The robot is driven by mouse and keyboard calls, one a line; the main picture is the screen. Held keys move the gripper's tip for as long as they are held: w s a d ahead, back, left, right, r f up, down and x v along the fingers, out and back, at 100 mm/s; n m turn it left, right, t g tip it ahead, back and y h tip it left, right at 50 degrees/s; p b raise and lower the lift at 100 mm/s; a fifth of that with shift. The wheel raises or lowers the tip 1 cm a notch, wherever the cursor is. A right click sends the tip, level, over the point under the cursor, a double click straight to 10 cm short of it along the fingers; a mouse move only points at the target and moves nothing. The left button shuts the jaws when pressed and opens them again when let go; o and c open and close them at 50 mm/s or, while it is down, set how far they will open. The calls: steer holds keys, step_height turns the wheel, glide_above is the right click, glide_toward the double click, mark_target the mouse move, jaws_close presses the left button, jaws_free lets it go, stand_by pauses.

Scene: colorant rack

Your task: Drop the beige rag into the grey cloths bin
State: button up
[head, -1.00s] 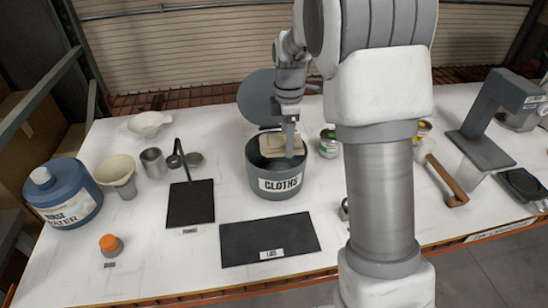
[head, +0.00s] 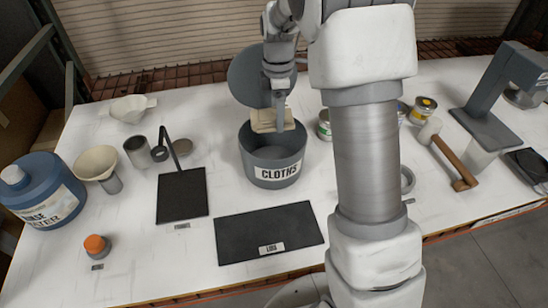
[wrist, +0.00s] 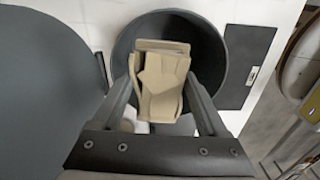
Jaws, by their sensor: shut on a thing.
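The beige rag (head: 272,120) is folded and held in my gripper (head: 279,103). In the head view it is at the far side of the grey cloths bin (head: 274,171), over the bin's opening near the rim. In the wrist view the rag (wrist: 160,80) sits between the two fingers of my gripper (wrist: 163,92), with the round dark opening of the bin (wrist: 208,55) behind it. The bin is labelled CLOTHS and stands upright. Its round grey lid (head: 250,76) stands open at the back. My fingers partly hide the rag.
A black LIDS mat (head: 268,236) lies in front of the bin, and a black pad (head: 182,195) lies to its left. A blue rinse water jug (head: 45,195), a funnel and a metal cup are further left. Small cans and a hammer are right of my arm.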

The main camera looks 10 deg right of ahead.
steer(key=shift+f+b, duration=0.8)
steer(key=shift+f, duration=0.75)
steer(key=o, duration=1.2)
step_height(320, 180, up, 18)
steer(key=shift+f+p, duration=0.25)
steer(key=shift+p, duration=0.15)
